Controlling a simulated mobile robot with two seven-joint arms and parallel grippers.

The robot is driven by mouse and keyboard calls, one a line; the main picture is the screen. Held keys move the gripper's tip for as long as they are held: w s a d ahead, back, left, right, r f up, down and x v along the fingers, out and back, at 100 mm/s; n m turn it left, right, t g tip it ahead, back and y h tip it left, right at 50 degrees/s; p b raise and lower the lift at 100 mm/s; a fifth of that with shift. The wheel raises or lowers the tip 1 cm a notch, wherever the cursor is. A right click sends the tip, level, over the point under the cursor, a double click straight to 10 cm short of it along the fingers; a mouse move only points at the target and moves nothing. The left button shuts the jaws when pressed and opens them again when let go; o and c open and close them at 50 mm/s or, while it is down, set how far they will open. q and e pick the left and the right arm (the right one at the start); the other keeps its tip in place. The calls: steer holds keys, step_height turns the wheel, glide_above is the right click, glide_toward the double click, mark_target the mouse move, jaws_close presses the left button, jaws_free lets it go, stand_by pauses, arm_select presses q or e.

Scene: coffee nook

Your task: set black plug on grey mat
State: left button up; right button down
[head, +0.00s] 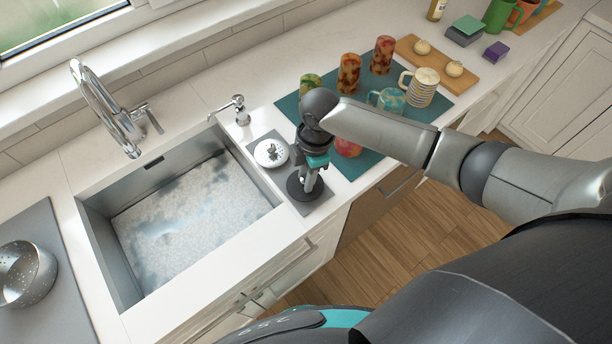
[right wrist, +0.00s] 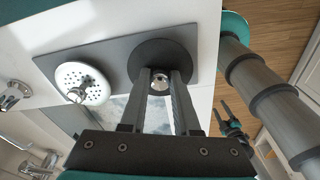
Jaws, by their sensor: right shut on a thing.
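The black plug (head: 294,188) is a round black disc with a shiny metal knob. My right gripper (head: 303,178) is shut on this knob from above. In the right wrist view, the plug's disc (right wrist: 150,52) shows around the fingertips (right wrist: 162,75). The plug is level over the near end of the grey mat (head: 320,206), at or just above its surface; I cannot tell if it touches. A small dark gripper with teal, likely my left one (right wrist: 226,114), shows in the right wrist view, too small to read.
A white strainer (head: 270,152) sits on the mat's far part. The sink (head: 190,215) lies left, with a soap dispenser (head: 240,110) behind. A teal mat (head: 366,165) with cups and glasses lies right. The counter's front edge is close to the plug.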

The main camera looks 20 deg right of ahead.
steer(key=shift+f, duration=0.2)
steer(key=shift+f, duration=0.15)
steer(key=c, duration=0.6)
jaws_free()
steer(key=shift+c, duration=0.2)
step_height(320, 180, up, 12)
steer(key=d+p, duration=0.1)
steer(key=shift+d+r, duration=0.2)
